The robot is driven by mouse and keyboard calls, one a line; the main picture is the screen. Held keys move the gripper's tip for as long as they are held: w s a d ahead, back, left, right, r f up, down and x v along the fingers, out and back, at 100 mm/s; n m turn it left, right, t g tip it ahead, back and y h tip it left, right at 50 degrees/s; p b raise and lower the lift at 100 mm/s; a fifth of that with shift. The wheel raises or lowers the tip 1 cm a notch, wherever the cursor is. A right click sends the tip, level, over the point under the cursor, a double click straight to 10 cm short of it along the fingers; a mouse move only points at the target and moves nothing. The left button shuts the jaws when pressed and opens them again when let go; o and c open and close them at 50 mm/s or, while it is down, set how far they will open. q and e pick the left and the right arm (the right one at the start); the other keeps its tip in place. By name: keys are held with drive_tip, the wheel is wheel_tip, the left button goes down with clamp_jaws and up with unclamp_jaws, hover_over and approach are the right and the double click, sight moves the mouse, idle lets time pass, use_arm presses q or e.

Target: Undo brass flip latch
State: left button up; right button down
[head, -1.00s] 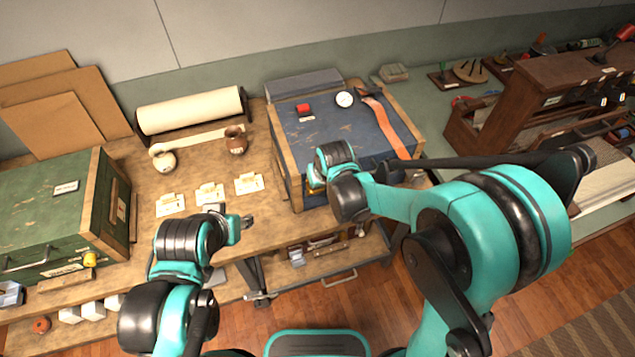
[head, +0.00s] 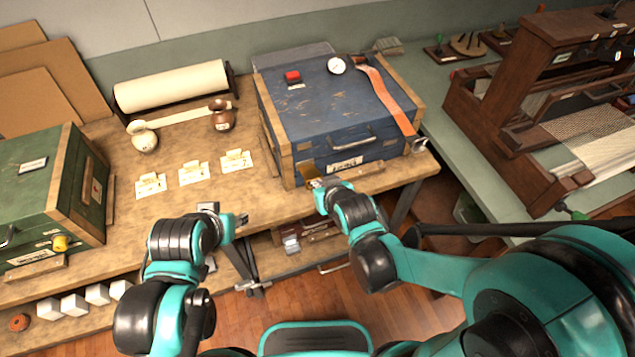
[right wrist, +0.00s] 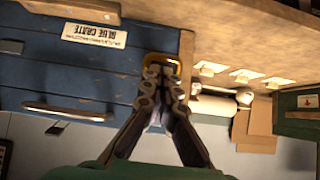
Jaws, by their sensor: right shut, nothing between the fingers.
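The blue crate (head: 330,100) stands on the wooden bench, its lid down. A brass latch (head: 308,172) is at the left of its front face. It also shows as a yellow loop in the right wrist view (right wrist: 172,58), where the crate appears upside down. My right gripper (head: 318,184) is at the latch, its fingertips (right wrist: 160,72) shut and empty, overlapping the loop; I cannot tell whether they touch it. Part of the latch is hidden by the fingers. My left gripper (head: 241,219) is off the bench's front edge, away from the crate; its jaws are too small to read.
An orange strap (head: 385,95) crosses the lid's right side, with a dial (head: 337,66) and red item (head: 292,77) on top. Left are label cards (head: 194,173), two jugs (head: 143,137) and a green crate (head: 40,190). A loom (head: 540,90) stands right.

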use_arm(q)
drive_tip(key=shift+f+b, duration=2.6)
drive_tip(key=shift+f, duration=0.3)
use_arm(e)
wheel_tip(320, 180, down, 6)
drive_tip(key=shift+s, duration=0.25)
drive_tip(key=shift+d, duration=0.1)
